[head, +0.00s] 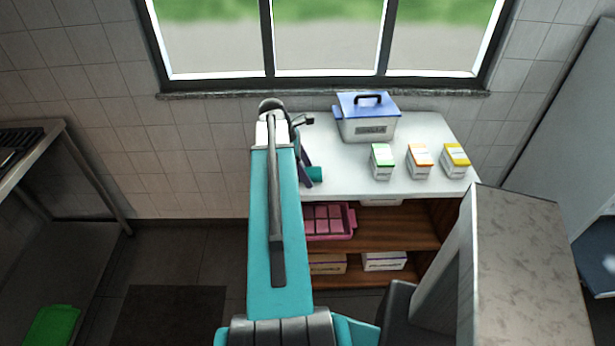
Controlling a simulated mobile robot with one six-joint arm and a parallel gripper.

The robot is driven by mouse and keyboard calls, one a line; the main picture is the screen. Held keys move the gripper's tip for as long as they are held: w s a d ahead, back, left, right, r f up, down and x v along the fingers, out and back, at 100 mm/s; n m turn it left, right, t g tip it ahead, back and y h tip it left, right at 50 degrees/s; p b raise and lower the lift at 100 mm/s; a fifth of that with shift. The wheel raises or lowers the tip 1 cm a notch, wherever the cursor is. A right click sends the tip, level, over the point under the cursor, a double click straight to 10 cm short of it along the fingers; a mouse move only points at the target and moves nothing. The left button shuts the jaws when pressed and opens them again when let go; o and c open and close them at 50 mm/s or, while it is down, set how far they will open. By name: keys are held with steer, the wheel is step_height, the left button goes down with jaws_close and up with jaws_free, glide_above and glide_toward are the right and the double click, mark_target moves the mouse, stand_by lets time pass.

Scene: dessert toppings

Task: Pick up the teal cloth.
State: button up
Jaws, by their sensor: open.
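A small teal item (315,174), which looks like the teal cloth, shows at the left front part of the white counter top. It is partly hidden behind my arm and gripper. My gripper (306,172) is at the counter's left end, right beside the teal item in the picture. Its dark fingers are open and mostly seen from behind. I cannot tell whether they touch the teal item or are around it.
On the white counter (345,184) stand a blue-lidded box (368,125) and green (382,162), orange (419,162) and yellow (455,162) topped cartons. Shelves below hold a pink tray (350,224) and boxes (384,261). A window is behind. A grey panel (520,270) stands at right.

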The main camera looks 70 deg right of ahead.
steer(key=c, duration=1.1)
steer(key=shift+c, duration=0.2)
step_height(320, 180, up, 10)
steer(key=b, duration=0.2)
steer(key=shift+r, duration=0.15)
stand_by(0.3)
